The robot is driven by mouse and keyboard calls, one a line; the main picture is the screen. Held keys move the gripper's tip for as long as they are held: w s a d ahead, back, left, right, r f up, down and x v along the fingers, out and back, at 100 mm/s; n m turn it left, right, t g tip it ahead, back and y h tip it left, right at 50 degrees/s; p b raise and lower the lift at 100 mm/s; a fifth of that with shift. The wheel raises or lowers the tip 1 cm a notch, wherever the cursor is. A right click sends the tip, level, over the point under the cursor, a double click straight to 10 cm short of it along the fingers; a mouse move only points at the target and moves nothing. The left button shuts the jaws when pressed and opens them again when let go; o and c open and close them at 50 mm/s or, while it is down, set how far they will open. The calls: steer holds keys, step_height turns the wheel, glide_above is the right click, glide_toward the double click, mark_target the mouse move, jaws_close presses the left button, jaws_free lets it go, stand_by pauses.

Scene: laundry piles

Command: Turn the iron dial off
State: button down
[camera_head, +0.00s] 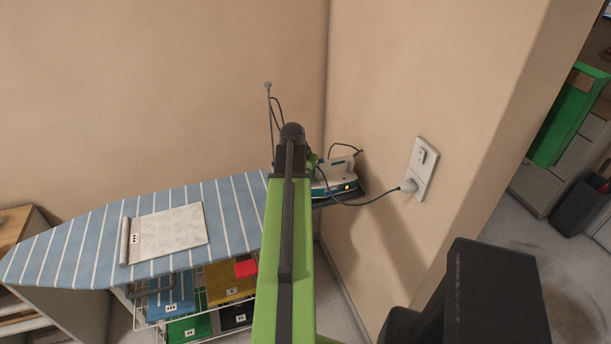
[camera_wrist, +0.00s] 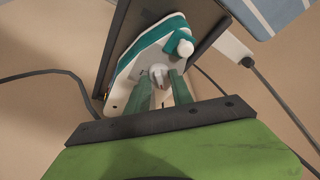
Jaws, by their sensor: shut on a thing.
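The iron (camera_head: 338,168) is white and teal and sits at the right end of the ironing board, by the wall corner. A small yellow-orange spot shows on its side. In the wrist view the iron (camera_wrist: 140,62) lies on a dark rest, with its pale grey dial (camera_wrist: 158,73) facing me. My gripper (camera_wrist: 161,84) has its two green fingers at the dial, one on either side, and is shut on it. The fingertips partly cover the dial, and I cannot read its setting. In the head view my arm hides most of the gripper.
The striped ironing board (camera_head: 75,238) carries a folded pale cloth (camera_head: 168,233). Wire baskets of folded laundry (camera_head: 228,283) stand beneath it. The iron's cord runs to a wall outlet (camera_head: 421,170) on the right. Walls stand close behind and right of the iron.

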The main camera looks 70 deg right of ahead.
steer(key=n, duration=0.1)
steer(key=n+t, duration=0.1)
steer(key=n, duration=0.2)
steer(key=shift+s+n+t, duration=0.25)
steer(key=shift+n+t, duration=0.05)
steer(key=shift+t, duration=0.1)
steer(key=shift+s+d+n+t+y, duration=0.1)
steer(key=shift+n+t+y, duration=0.25)
steer(key=shift+n, duration=0.8)
steer(key=shift+n+t+y, duration=0.25)
steer(key=shift+n+t, duration=0.2)
steer(key=shift+n, duration=0.7)
steer(key=c, duration=1.1)
jaws_free()
steer(key=shift+c, duration=0.2)
steer(key=shift+r, duration=0.1)
